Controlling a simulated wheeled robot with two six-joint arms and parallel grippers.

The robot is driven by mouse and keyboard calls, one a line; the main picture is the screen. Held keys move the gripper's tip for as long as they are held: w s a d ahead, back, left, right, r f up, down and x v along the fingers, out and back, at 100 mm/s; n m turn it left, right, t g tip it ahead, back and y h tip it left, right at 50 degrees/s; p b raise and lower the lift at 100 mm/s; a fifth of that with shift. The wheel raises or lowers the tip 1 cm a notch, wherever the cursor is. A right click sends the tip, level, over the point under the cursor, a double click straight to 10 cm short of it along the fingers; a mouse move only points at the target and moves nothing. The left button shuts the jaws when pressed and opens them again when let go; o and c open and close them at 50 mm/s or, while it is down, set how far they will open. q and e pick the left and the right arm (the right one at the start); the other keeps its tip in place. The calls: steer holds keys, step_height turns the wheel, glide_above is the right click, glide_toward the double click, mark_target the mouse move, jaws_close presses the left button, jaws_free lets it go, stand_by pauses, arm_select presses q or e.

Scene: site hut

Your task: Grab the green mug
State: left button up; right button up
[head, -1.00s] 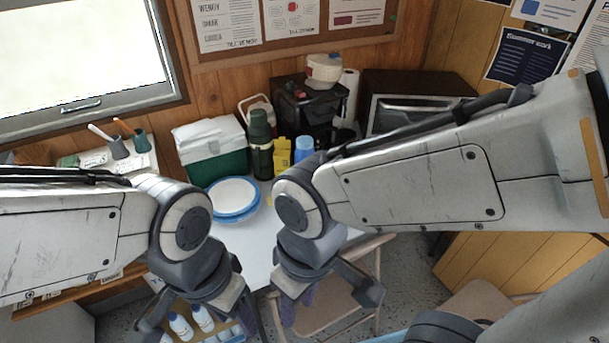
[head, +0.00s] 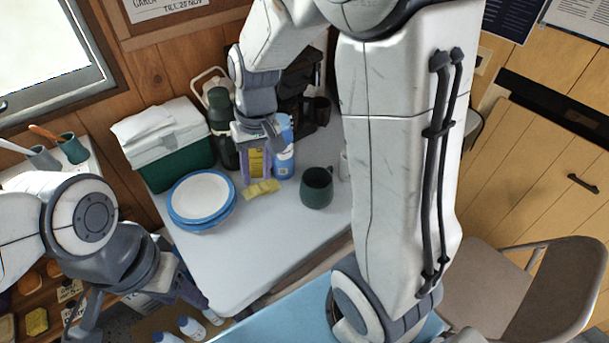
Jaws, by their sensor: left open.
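The green mug (head: 317,188) stands upright on the white table (head: 245,262), right of the plates, with nothing touching it that I can see. My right gripper (head: 257,160) points down in front of the yellow bottle and blue bottle, left of the mug and apart from it. Its fingers overlap the yellow bottle, so I cannot tell whether they are open or shut on something. My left gripper (head: 140,312) is open and empty at the lower left, beside the table's left edge, far from the mug.
Blue-rimmed plates (head: 202,196) and a yellow sponge (head: 262,189) lie left of the mug. A green and white cooler (head: 170,150), a dark green flask (head: 222,120) and a blue bottle (head: 284,160) stand behind. A folding chair (head: 530,290) is at the right. The table's front is clear.

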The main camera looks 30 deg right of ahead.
steer(key=w+d+f+m+b, duration=0.1)
steer(key=w+d+f+m, duration=0.2)
steer(key=d, duration=0.5)
steer(key=w+d+f+m, duration=0.2)
steer(key=d+f, duration=0.2)
steer(key=d, duration=0.3)
glide_above(303, 177)
steer(key=f, duration=0.4)
steer(key=shift+s+d, duration=0.15)
steer(key=shift+d, duration=0.1)
steer(key=shift+a+f, duration=0.2)
steer(key=shift+f, duration=1.3)
steer(key=shift+a+f, duration=0.15)
steer(key=shift+f, duration=1.35)
jaws_close()
